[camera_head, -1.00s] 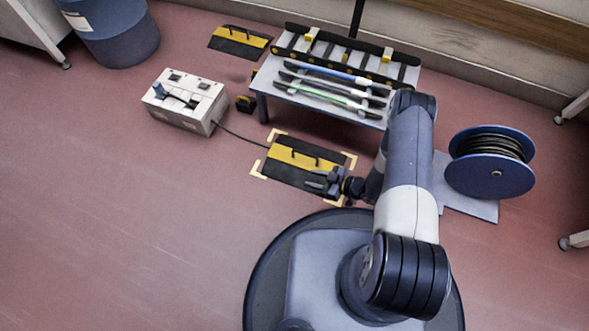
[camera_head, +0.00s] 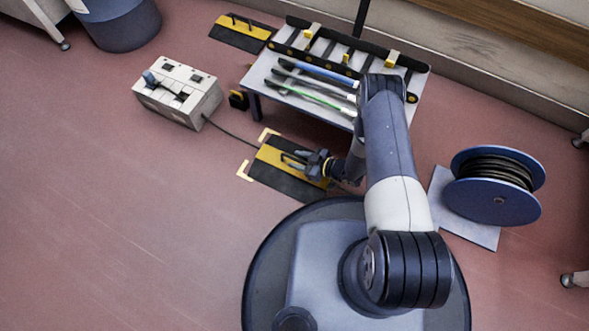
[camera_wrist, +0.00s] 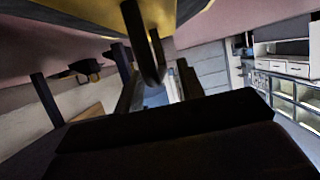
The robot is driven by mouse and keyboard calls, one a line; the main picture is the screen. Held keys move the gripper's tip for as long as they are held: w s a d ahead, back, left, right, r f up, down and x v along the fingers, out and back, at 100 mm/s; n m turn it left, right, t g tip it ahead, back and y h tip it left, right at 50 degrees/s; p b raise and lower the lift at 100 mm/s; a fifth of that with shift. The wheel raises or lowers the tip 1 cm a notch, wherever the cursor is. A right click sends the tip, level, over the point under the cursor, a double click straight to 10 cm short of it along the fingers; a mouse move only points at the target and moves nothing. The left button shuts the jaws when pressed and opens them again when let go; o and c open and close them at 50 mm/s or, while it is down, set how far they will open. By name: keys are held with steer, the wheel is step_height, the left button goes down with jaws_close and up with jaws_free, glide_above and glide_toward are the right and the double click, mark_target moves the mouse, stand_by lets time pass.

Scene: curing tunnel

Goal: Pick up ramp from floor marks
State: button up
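The ramp (camera_head: 272,173), a black plate with a yellow band and upright black handles, lies flat on the floor inside pale corner marks (camera_head: 245,171). My gripper (camera_head: 299,160) is low over its right half, reaching in from the right and covering part of it. In the wrist view the ramp's yellow and black surface (camera_wrist: 185,12) is at the top, with a black handle (camera_wrist: 148,50) hanging down from it in the picture. The handle appears between the two fingers of my gripper (camera_wrist: 160,85), with a gap beside it. The fingers look open.
A low table (camera_head: 258,84) with coloured bars stands just behind the ramp. A white switch box (camera_head: 185,95) with a cable is to the left, a blue cable reel (camera_head: 500,200) to the right. Another ramp (camera_head: 238,38) lies at the back. Floor at left is clear.

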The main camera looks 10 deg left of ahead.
steer(key=shift+x, duration=1)
jaws_close()
steer(key=shift+r, duration=0.1)
stand_by(0.6)
